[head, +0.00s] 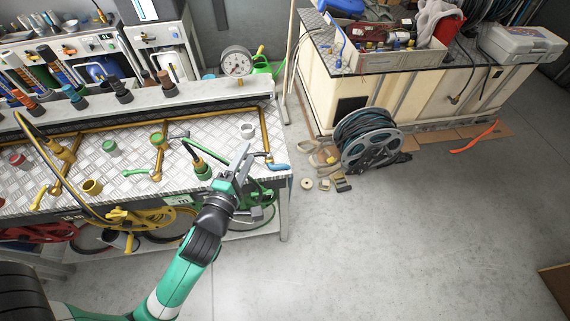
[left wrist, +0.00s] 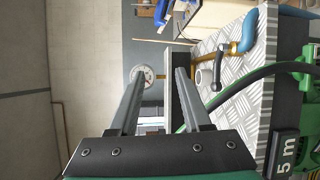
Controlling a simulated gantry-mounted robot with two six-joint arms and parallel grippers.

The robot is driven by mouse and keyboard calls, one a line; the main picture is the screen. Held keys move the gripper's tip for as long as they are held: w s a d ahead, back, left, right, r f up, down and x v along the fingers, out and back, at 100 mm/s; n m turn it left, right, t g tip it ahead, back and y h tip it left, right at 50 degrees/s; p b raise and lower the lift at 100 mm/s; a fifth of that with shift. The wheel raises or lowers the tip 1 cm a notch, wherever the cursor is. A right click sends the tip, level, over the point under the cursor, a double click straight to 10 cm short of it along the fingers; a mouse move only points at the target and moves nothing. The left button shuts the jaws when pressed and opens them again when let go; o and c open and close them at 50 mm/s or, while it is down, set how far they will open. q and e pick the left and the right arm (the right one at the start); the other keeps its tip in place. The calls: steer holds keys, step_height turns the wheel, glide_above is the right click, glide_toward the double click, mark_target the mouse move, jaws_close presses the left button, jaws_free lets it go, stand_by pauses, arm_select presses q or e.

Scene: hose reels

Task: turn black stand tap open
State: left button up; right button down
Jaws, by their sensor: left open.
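A small black lever (left wrist: 218,68) shows in the left wrist view, beside a brass pipe end (left wrist: 235,47) and a blue handle (left wrist: 248,32). In the head view a dark lever (head: 258,154) sits near the blue handle (head: 278,166) at the bench's right end. I cannot tell for certain that this is the black stand tap. My left gripper (head: 241,166) is open over the bench's front right corner, left of the blue handle. Its two fingers (left wrist: 160,76) have nothing between them. My right gripper is not in view.
The checker-plate bench (head: 215,136) carries brass pipes, a green lever (head: 138,172) and a green hose (head: 191,150). A pressure gauge (head: 236,62) stands behind. A hose reel (head: 369,139) stands on the floor at right. The floor right of the bench is mostly clear.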

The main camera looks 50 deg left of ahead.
arm_select(q)
step_height(320, 180, down, 6)
steer(key=s+b, duration=0.1)
steer(key=b, duration=0.1)
steer(key=g+b, duration=0.1)
steer(key=b, duration=0.1)
glide_toward(256, 155)
steer(key=x, duration=0.6)
steer(key=s+a+x, duration=0.1)
steer(key=x, duration=0.3)
steer(key=shift+a+f+b, duration=0.2)
steer(key=shift+f+b, duration=0.05)
steer(key=shift+b, duration=0.1)
jaws_close()
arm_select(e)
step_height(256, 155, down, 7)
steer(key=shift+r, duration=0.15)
